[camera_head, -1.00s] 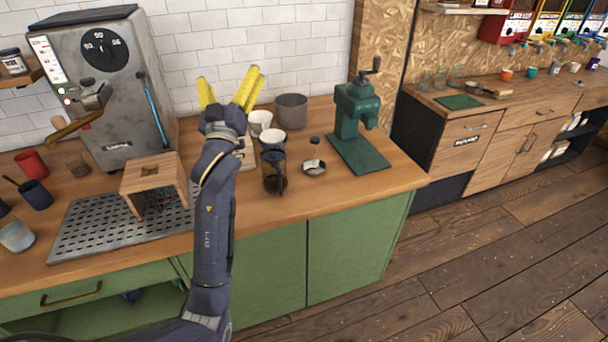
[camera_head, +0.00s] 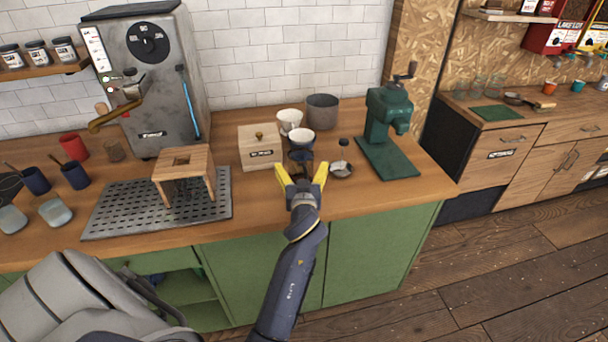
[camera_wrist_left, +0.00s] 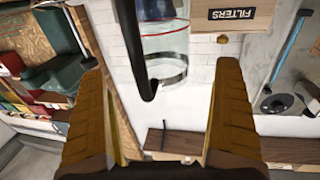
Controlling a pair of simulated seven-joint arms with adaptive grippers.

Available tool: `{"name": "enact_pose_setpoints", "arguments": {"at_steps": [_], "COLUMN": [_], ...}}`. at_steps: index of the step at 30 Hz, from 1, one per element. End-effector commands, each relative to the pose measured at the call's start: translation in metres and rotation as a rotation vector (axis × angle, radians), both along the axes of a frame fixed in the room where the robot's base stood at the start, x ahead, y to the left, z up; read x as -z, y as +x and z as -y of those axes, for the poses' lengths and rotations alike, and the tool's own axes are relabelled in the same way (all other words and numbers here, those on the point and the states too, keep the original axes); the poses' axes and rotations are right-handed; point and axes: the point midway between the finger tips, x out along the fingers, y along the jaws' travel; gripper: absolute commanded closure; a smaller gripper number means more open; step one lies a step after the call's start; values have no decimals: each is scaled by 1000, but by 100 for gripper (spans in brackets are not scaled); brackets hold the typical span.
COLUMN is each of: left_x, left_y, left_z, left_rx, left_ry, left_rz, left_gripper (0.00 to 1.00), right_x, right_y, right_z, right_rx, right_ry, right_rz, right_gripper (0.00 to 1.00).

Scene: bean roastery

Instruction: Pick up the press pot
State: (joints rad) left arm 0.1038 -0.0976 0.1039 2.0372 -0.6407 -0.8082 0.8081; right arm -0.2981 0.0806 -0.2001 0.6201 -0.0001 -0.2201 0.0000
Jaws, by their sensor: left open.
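The press pot (camera_wrist_left: 165,50) shows in the left wrist view as a clear glass cylinder with a metal band and a red line, with a long black handle (camera_wrist_left: 130,45) in front of it. Both lie between my spread fingers, toward the far end. In the head view the press pot (camera_head: 302,157) is mostly hidden behind my left gripper, near the counter's front. My left gripper (camera_head: 301,174) is open, its yellow fingers pointing at the pot from the front. I see no grip on the pot. My right gripper is not in view.
A wooden filters box (camera_head: 260,150) stands left of the pot, and two cups (camera_head: 301,137) (camera_head: 289,119) stand behind it. A small metal dish (camera_head: 341,169) and a green grinder (camera_head: 387,120) are to the right. A wooden stand (camera_head: 184,160) sits on a drip tray (camera_head: 110,210) at left.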

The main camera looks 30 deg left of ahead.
Motion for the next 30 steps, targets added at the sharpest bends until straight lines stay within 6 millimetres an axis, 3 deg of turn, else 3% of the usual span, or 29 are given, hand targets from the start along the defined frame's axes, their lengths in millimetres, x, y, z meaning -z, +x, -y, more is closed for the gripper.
{"name": "enact_pose_setpoints", "arguments": {"at_steps": [9,21,30], "left_x": [-1,-1,-1], "left_y": [35,42,42], "left_z": [-24,-29,-29], "left_rx": [0,0,0], "left_ry": [3,0,0], "left_rz": [1,1,1], "left_gripper": [1,1,34], "right_x": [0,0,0], "right_y": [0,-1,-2], "right_z": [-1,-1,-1], "right_rx": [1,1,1], "right_ry": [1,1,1], "right_rz": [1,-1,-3], "right_gripper": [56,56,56]}}
